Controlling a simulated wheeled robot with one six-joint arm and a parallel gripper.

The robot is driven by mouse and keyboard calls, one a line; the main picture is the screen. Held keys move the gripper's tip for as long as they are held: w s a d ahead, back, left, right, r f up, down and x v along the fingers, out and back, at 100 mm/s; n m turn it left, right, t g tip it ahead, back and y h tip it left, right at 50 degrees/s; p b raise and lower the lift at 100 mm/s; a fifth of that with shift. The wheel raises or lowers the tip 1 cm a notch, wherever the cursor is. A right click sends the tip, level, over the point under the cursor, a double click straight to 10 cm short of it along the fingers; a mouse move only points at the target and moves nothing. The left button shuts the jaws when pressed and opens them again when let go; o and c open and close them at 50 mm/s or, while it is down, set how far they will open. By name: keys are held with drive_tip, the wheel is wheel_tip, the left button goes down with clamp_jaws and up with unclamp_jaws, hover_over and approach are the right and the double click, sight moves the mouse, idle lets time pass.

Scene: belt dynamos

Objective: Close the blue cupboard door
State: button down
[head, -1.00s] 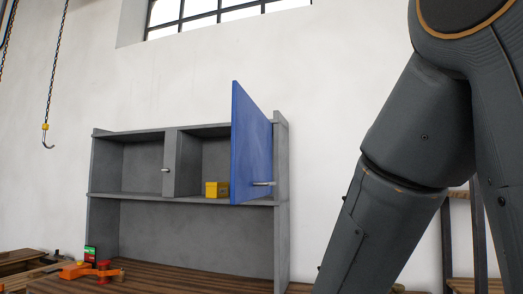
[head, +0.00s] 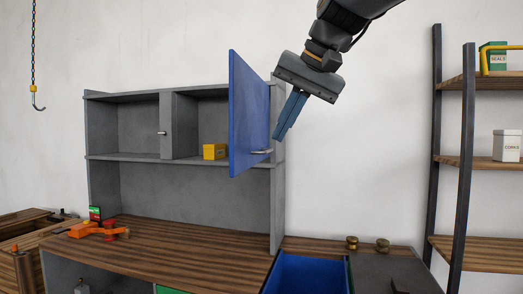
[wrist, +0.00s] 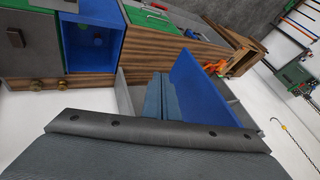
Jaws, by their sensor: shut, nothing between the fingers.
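The blue cupboard door (head: 247,115) stands open, swung out from the right side of the grey wall cupboard (head: 182,158). Its metal handle (head: 262,151) is near its lower right edge in the head view. My gripper (head: 279,136) is shut and empty, pointing down just right of the door, near the handle's height. I cannot tell whether it touches the door. In the wrist view the door (wrist: 205,88) slants just right of my shut fingers (wrist: 160,78). The handle is not visible there.
A yellow box (head: 215,151) sits in the open cupboard compartment. An orange tool (head: 95,230) lies on the wooden worktop (head: 180,250). A blue open compartment (head: 305,275) is below right. A shelf rack (head: 460,165) stands at the right. A hook (head: 37,100) hangs at the left.

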drive_tip(key=w+a+f+p, duration=0.3)
drive_tip(key=w+a+f, duration=0.3)
drive_tip(key=a+f, duration=0.1)
drive_tip(key=shift+f+p, duration=0.25)
drive_tip(key=shift+p, duration=0.15)
drive_tip(key=shift+w+a, duration=0.1)
drive_tip(key=shift+a, duration=0.1)
